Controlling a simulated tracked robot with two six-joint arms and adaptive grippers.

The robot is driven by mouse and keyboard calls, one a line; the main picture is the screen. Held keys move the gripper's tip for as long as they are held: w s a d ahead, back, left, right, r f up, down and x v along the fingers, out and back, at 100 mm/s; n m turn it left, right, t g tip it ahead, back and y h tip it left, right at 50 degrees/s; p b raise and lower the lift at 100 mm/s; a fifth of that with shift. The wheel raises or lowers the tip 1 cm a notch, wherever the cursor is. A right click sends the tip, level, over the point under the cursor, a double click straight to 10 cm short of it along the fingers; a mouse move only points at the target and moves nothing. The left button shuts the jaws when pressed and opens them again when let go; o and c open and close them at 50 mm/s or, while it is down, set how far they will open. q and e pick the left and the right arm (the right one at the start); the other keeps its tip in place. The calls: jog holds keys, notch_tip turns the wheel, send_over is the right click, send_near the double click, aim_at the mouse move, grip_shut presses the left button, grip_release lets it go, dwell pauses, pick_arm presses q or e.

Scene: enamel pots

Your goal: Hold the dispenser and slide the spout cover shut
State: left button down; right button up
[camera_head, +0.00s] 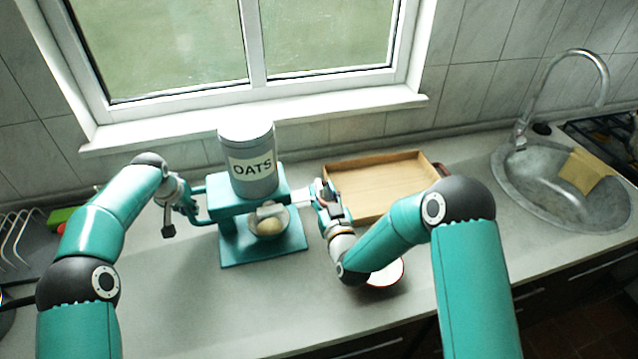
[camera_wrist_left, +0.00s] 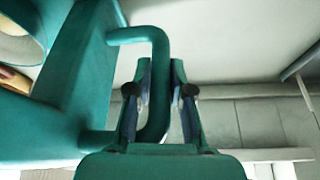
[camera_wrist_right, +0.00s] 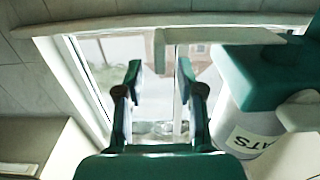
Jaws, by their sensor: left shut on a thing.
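The teal dispenser (camera_head: 263,250) stands on the counter left of centre, with a grey canister labelled OATS (camera_head: 253,165) on top. A small whitish piece, apparently the spout cover (camera_head: 270,210), shows under the teal body, above a bowl (camera_head: 283,224) with pale contents; whether it covers the spout is unclear. My left gripper (camera_head: 196,206) is shut on the dispenser's side handle (camera_wrist_left: 160,45), which runs between its fingers. My right gripper (camera_head: 318,192) is just right of the dispenser; its fingers (camera_wrist_right: 160,72) are apart with nothing between them.
A wooden tray (camera_head: 376,213) lies behind and right of my right gripper. A red-rimmed white dish (camera_head: 388,272) is partly hidden under my right arm. The sink (camera_head: 515,178) with a yellow cloth (camera_head: 587,172) is at right. A dish rack (camera_head: 18,240) is at far left.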

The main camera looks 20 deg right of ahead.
jog(key=shift+w, duration=1.8)
grip_shut()
